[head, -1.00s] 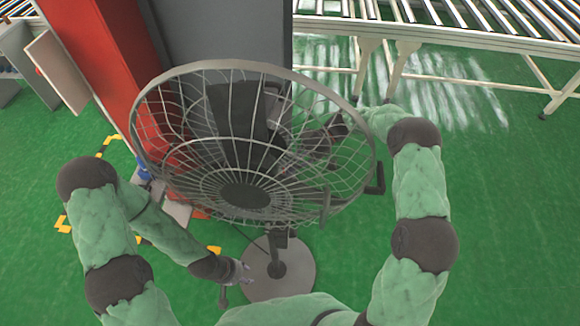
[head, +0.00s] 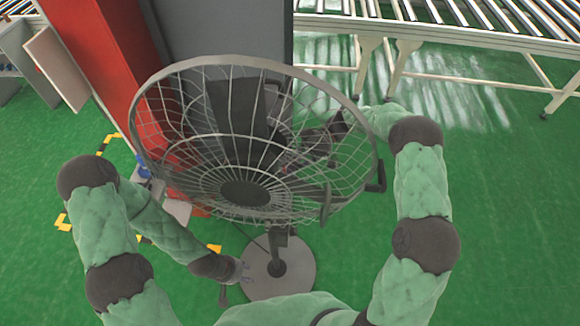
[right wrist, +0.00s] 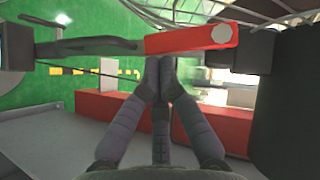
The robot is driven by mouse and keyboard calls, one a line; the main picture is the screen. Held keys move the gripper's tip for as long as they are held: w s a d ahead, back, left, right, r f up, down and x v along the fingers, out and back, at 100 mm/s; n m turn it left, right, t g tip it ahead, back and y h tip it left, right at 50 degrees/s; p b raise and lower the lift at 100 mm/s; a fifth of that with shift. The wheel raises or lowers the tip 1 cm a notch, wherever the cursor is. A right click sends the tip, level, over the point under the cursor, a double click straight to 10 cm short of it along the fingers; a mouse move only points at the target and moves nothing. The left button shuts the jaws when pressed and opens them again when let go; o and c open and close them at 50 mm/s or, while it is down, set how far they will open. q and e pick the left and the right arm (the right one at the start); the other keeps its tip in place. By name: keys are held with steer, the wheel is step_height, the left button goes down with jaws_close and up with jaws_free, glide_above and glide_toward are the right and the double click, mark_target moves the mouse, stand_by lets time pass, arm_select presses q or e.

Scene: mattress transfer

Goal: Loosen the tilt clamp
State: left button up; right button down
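A large fan with a round wire cage (head: 245,194) stands on a pole with a round grey base (head: 292,282). The cage faces up and toward me. In the right wrist view a red bar with a pale round end (right wrist: 192,38) joins dark parts on both sides; it looks like the clamp's lever. My right gripper (right wrist: 160,66) has its fingers drawn together, tips just under the red bar; I cannot tell whether they touch it. In the head view it is behind the cage, mostly hidden by wires. My left gripper (head: 240,271) is low, left of the pole; its fingers are too small to read.
A red and grey column (head: 225,30) stands close behind the fan. A roller conveyor (head: 450,35) runs along the back right. A pale panel (head: 57,70) is at the left. Green floor (head: 510,230) is open at the right.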

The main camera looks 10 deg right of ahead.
steer(key=v, duration=1.2)
stand_by(0.3)
